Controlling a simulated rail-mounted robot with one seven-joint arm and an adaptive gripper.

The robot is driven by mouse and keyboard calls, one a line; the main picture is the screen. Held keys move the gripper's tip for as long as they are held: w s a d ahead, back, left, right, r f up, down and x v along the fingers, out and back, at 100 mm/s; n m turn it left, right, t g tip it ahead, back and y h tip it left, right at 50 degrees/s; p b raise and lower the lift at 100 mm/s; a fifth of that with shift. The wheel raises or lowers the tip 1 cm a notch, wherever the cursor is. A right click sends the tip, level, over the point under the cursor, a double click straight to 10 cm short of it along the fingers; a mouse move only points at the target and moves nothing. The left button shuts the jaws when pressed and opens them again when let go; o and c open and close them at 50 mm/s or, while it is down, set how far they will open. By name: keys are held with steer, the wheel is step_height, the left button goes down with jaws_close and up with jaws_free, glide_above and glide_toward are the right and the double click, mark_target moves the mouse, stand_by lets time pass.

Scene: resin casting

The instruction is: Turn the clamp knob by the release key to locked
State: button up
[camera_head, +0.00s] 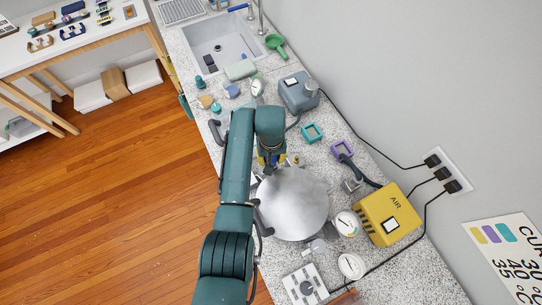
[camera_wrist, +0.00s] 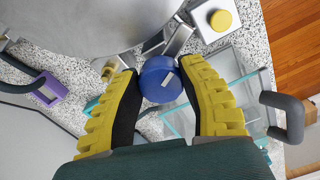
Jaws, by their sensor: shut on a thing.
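The clamp knob (camera_wrist: 158,84) is round and blue with a pale mark on its face, at the rim of a large metal lid (camera_wrist: 85,25) in the wrist view. My gripper (camera_wrist: 161,73) has its yellow-and-black fingers on both sides of the knob and is shut on it. A yellow round button (camera_wrist: 221,20) on a white block, possibly the release key, is beside it at upper right. In the head view, my gripper (camera_head: 270,160) is at the far edge of the round lid (camera_head: 292,205); my arm hides the knob there.
A brass fitting (camera_wrist: 110,68) is close to the left finger. A clear box (camera_wrist: 235,90) and grey handle (camera_wrist: 285,115) are at right. The yellow AIR unit (camera_head: 388,215), a gauge (camera_head: 346,224), and teal (camera_head: 312,126) and purple (camera_head: 343,145) frames crowd the counter.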

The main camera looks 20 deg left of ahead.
steer(key=n+p, duration=0.1)
steer(key=n, duration=0.5)
steer(key=shift+d+f+n, duration=0.1)
steer(key=shift+f+n, duration=0.05)
steer(key=shift+n, duration=0.15)
steer(key=n, duration=0.5)
steer(key=shift+w+n, duration=0.1)
steer(key=shift+n, duration=0.3)
steer(key=o, duration=1.2)
step_height(320, 180, up, 12)
steer(key=shift+r, duration=0.1)
